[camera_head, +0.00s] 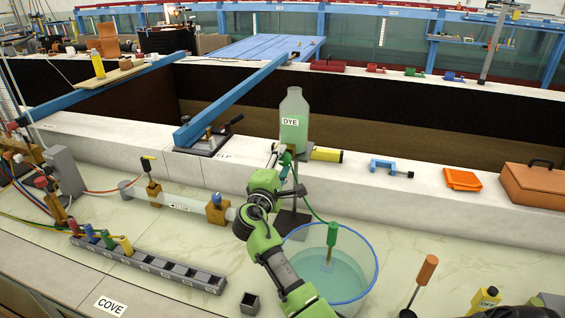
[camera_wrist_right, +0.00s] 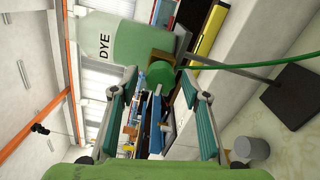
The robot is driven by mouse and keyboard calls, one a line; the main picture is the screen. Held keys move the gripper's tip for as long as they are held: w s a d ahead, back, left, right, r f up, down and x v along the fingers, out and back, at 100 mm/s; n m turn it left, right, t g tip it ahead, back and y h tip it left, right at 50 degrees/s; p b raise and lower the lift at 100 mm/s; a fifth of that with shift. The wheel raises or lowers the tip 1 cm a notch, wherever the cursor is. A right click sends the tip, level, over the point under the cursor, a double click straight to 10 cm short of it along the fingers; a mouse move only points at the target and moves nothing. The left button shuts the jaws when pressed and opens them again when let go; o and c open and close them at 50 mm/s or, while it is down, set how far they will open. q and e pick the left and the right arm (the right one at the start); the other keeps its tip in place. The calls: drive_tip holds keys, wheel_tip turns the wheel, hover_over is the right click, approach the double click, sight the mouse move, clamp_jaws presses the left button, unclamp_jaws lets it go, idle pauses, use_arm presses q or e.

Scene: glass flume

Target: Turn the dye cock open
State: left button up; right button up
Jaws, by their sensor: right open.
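In the right wrist view the bottle (camera_wrist_right: 125,40) lies sideways at the top. Below its base is the dye cock, a brass-coloured block with a round green part (camera_wrist_right: 160,73) facing me. A green hose runs off to the right. The right gripper (camera_wrist_right: 162,88) is open, its two teal-padded fingers either side of the green part, which sits near the fingertips. I cannot tell whether they touch it. In the head view my gripper mostly hides the cock. My left gripper is out of view.
A clear bucket (camera_head: 330,265) of pale green liquid stands right of my arm. A black stand (camera_head: 292,222) is beside the arm. A yellow cylinder (camera_head: 326,154) and a blue clamp (camera_head: 391,168) lie along the wall top. A grey rack (camera_head: 150,262) sits on the left counter.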

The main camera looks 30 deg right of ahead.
drive_tip(key=v, duration=1.2)
